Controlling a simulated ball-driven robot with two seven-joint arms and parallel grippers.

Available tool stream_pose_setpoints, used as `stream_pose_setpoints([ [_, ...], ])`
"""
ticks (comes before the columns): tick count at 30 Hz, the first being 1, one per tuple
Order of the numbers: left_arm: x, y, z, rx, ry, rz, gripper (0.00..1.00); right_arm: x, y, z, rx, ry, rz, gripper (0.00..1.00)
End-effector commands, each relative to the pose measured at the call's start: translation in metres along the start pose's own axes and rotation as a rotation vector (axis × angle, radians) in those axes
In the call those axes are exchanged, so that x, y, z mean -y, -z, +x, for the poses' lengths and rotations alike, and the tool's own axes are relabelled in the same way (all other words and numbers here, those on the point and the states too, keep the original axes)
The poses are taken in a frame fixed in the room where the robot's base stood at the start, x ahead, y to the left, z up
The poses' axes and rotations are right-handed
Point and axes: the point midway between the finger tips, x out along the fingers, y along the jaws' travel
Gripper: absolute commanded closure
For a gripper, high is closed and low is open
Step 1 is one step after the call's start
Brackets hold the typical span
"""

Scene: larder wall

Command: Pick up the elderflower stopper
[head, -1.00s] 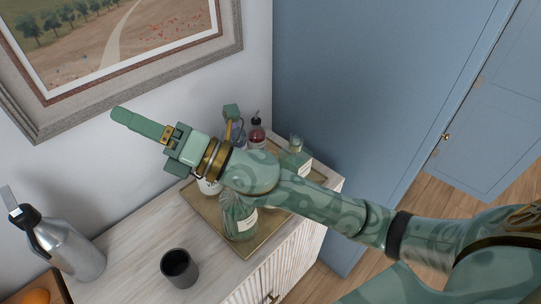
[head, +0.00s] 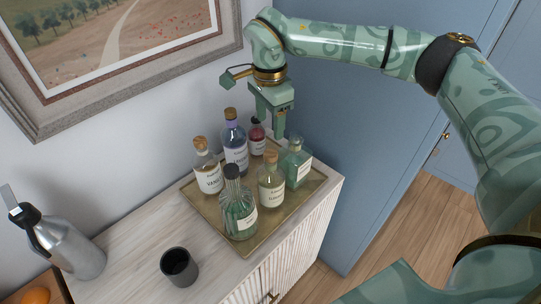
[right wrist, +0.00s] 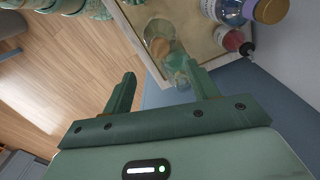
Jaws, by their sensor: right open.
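Two bottles near the tray's right side are candidates for the elderflower one: a pale bottle (head: 271,186) with a cork stopper (head: 270,157), and a green glass bottle (head: 297,166) with a small stopper on top. The labels are too small to read surely. My right gripper (head: 270,122) is open and empty, pointing down above the back right of the tray, apart from the bottles. In the right wrist view, the open fingers (right wrist: 161,69) have a cork-topped glass bottle (right wrist: 160,47) beyond the gap between them. My left gripper is out of view.
The tray (head: 252,246) also holds a vanilla-type bottle (head: 208,175), a purple-necked bottle (head: 235,145), a red bottle (head: 257,140) and a dark-stoppered bottle (head: 239,212), all close together. A dark cup (head: 179,268) and steel flask (head: 70,250) stand left. Blue cabinet panels rise behind.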

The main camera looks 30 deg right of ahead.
Motion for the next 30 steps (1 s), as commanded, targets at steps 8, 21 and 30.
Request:
stream_pose_setpoints([
  [8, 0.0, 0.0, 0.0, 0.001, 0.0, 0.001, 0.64, 0.0, -0.001, 0.043, 0.002, -0.001, 0.001, 0.41],
  [21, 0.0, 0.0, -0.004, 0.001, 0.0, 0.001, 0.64, -0.001, 0.0, 0.096, 0.003, -0.001, 0.0, 0.41],
  [30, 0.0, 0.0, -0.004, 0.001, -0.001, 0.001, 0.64, 0.0, 0.0, 0.097, 0.003, 0.001, -0.001, 0.63],
])
